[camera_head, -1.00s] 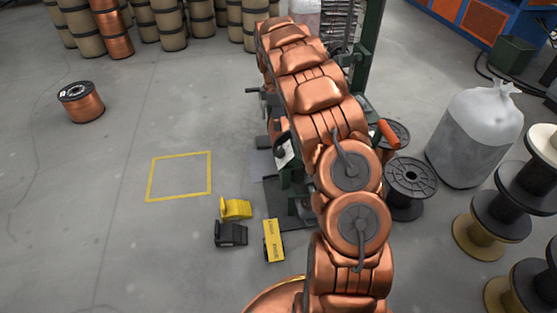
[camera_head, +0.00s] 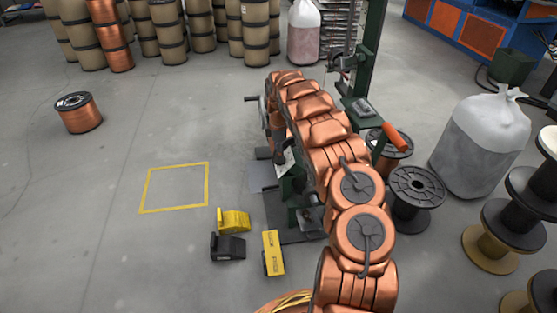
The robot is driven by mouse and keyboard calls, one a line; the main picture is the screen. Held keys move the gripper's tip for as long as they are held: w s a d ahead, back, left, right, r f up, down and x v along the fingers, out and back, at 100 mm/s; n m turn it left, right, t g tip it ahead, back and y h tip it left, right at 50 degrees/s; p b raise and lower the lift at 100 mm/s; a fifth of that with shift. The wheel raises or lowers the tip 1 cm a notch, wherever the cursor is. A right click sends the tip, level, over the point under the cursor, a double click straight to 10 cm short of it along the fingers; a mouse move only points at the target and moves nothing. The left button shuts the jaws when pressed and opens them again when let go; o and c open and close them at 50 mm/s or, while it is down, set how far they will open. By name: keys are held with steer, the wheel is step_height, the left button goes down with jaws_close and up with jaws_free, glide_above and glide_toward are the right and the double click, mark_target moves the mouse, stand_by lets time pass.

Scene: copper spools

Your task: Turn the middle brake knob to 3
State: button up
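The green machine stand (camera_head: 286,190) is in the middle of the head view, largely covered by my copper-coloured arm. I cannot make out the middle brake knob or any number scale. A small pale plate (camera_head: 284,162) shows at the stand's left side, too small to read. My arm rises from the bottom and reaches over the machine, its far end near the machine's upper part. My gripper cannot be made out; the far arm links and the machine hide that area.
Black spools (camera_head: 417,186) and a filled plastic bag (camera_head: 483,142) stand to the right. Yellow (camera_head: 234,219) and black (camera_head: 228,247) wedge-shaped blocks lie in front. The floor around the yellow outlined square (camera_head: 148,191) is clear.

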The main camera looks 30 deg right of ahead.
steer(key=shift+f+b, duration=0.3)
steer(key=shift+f, duration=1.1)
steer(key=c, duration=1.1)
